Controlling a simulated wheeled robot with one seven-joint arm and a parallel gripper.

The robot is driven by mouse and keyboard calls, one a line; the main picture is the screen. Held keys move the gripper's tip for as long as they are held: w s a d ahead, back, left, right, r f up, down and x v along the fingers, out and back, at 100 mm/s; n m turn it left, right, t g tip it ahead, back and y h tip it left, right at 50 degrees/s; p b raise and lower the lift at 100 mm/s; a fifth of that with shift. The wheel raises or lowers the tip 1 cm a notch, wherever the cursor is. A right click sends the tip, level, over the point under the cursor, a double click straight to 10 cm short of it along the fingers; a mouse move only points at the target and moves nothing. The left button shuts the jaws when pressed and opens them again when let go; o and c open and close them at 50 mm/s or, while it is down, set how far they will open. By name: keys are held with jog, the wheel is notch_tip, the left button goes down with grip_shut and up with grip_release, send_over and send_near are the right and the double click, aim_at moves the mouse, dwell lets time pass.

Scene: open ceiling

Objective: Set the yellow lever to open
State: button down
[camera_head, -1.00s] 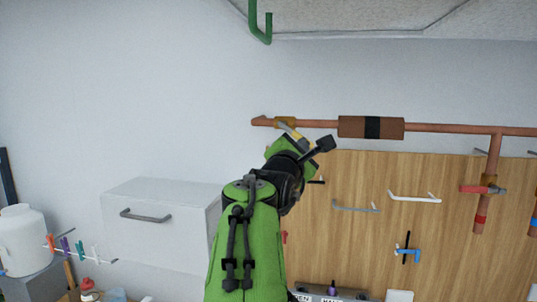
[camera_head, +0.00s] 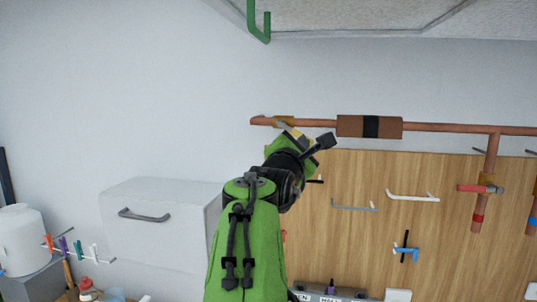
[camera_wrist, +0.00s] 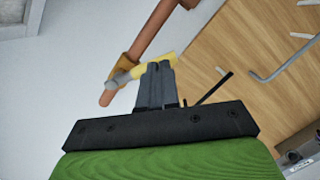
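The yellow lever (camera_wrist: 169,59) is on the copper pipe's valve, just beyond my fingertips in the wrist view. Its yellow sleeve lies slantwise across the tips, with a grey metal part (camera_wrist: 118,79) toward the pipe. In the head view, a bit of the yellow lever (camera_head: 297,133) shows beside my wrist, below the brass valve body (camera_head: 284,120). My gripper (camera_wrist: 157,68) has its two fingers close together at the lever, with nothing clearly between them. I cannot tell whether they touch it. In the head view, my arm hides most of the fingers.
The copper pipe (camera_head: 450,128) runs along the wall above a wooden board (camera_head: 350,240) with several hooks and handles. A second valve with a red lever (camera_head: 470,188) is at the right. A white cabinet (camera_head: 160,240) stands left of my arm. A green hook (camera_head: 260,28) hangs above.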

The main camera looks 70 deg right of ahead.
jog(key=shift+s+d+r+p, duration=0.15)
jog(key=shift+s+r, duration=0.15)
jog(key=shift+r, duration=0.2)
jog(key=shift+s+a+r+p, duration=0.15)
jog(key=shift+s+r, duration=0.15)
jog(key=shift+r, duration=0.2)
dwell(1.7)
jog(key=shift+d, duration=0.1)
